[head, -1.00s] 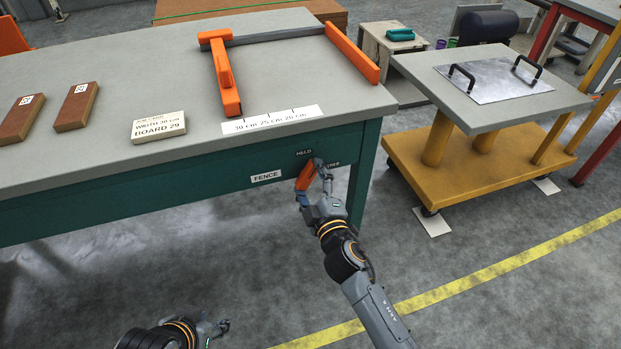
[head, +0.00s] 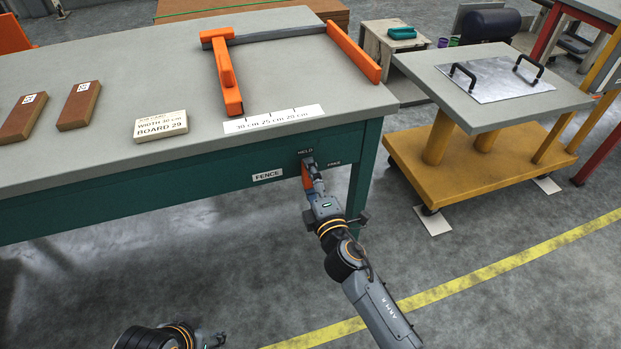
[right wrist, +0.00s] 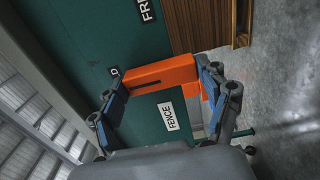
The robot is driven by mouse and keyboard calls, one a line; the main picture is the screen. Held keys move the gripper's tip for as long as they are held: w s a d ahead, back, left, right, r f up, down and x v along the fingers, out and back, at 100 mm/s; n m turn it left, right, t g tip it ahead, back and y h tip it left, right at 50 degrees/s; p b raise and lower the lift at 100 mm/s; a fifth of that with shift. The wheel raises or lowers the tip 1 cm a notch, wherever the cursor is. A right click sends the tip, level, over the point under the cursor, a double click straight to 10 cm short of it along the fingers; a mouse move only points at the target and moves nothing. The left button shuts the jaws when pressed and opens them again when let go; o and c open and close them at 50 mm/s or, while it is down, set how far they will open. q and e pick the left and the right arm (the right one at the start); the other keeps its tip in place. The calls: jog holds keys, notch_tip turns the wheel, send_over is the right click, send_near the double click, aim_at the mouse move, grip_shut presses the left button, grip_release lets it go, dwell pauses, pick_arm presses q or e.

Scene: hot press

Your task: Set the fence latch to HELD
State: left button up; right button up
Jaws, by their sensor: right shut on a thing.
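The fence latch is an orange lever (head: 307,172) on the green front of the bench, right of the FENCE label (head: 267,176). In the head view it stands nearly upright below the HELD label (head: 305,152), with the FREE label (head: 335,163) to its right. My right gripper (head: 312,170) is shut on the lever and hides part of it. In the right wrist view the orange lever (right wrist: 160,75) lies between the two fingers, one end beside the partly hidden HELD label (right wrist: 115,72). My left gripper (head: 214,341) is low at the bottom edge, away from the bench; its jaws are unclear.
On the bench top are an orange fence (head: 228,80), a scale strip (head: 272,119), a job card (head: 160,125) and two brown blocks (head: 78,106). A yellow cart (head: 440,185) stands to the right. Floor in front of the bench is clear.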

dwell(0.3)
jog(key=o, duration=1.1)
jog(key=shift+o, duration=0.2)
jog(key=shift+s, duration=0.1)
jog(key=v, duration=1.2)
